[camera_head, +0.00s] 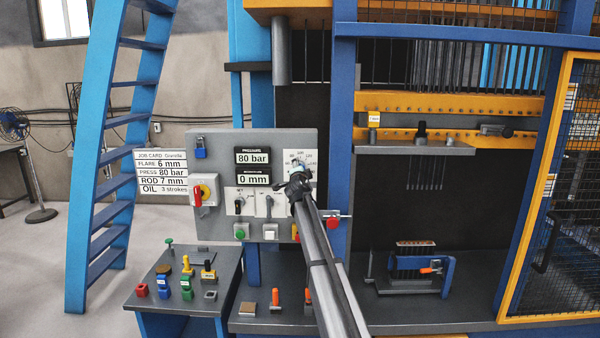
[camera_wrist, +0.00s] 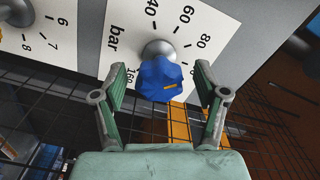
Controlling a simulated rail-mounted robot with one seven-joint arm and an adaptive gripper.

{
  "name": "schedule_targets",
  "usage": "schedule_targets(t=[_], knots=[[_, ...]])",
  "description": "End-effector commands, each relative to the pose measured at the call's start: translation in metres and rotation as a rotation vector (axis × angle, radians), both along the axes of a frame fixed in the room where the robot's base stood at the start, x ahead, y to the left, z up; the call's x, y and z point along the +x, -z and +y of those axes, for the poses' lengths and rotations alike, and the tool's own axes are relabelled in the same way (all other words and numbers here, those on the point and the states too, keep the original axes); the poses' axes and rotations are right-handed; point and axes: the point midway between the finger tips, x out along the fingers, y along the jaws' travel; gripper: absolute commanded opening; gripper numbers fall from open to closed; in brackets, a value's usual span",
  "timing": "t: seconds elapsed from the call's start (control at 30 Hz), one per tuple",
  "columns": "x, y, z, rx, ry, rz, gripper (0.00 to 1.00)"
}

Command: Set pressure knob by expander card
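The job card (camera_head: 161,172) at the left of the grey control panel reads FLARE 6 mm, PRESS 80 bar, ROD 7 mm, OIL 3 strokes. The pressure display (camera_head: 253,157) reads 80 bar. The white bar dial (camera_head: 305,156) is at the panel's upper right, partly hidden by my gripper (camera_head: 297,188).
A second display (camera_head: 253,179) reads 0 mm. A red-handled switch (camera_head: 200,194), small levers and push buttons (camera_head: 270,231) are on the panel. Another dial (camera_wrist: 35,35) is at the wrist view's upper left. A side table (camera_head: 150,298) with small parts stands below left.

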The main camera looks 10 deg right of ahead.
Motion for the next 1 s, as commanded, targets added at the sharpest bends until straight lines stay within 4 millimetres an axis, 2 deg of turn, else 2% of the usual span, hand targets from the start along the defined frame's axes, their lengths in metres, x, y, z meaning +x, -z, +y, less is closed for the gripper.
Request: schedule_targets(t=[0.07,0.13,0.17,0.57,1.0], knots=[[0.0,0.0,0.0,-0.001,0.0,0.0,0.72],[0.0,0.0,0.0,-0.001,0.0,0.001,0.97],[0.0,0.0,0.0,-0.001,0.0,0.001,1.0],[-0.004,0.002,0.001,-0.002,0.0,0.0,1.0],[-0.042,0.004,0.007,-0.001,0.0,0.0,1.0]])
